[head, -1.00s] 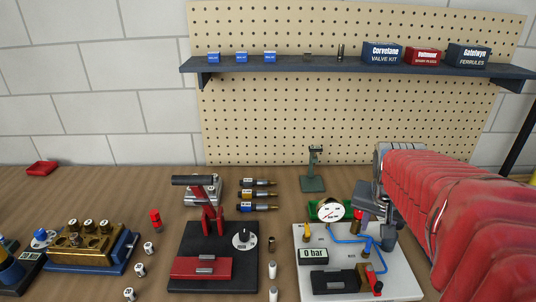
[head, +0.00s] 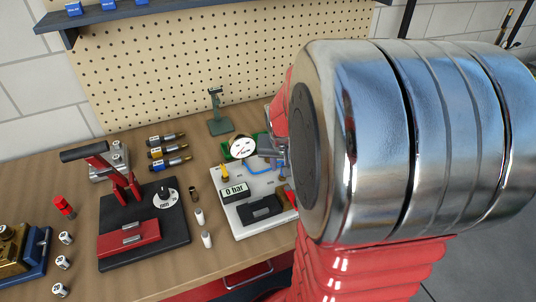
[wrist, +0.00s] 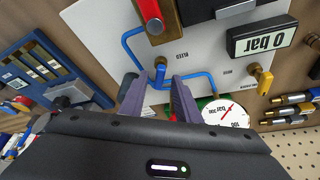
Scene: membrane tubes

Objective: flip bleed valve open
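The white valve board (head: 252,223) stands on the bench, its right part hidden behind my arm in the head view. The fingertips are over the blue tubing (wrist: 205,78), near a brass fitting, below the red handle in the picture. I cannot tell whether they touch.
The display (wrist: 263,40) reads 0 bar. A black block (head: 262,209) lies on the board. A red-handled press (head: 130,225) stands to the left.

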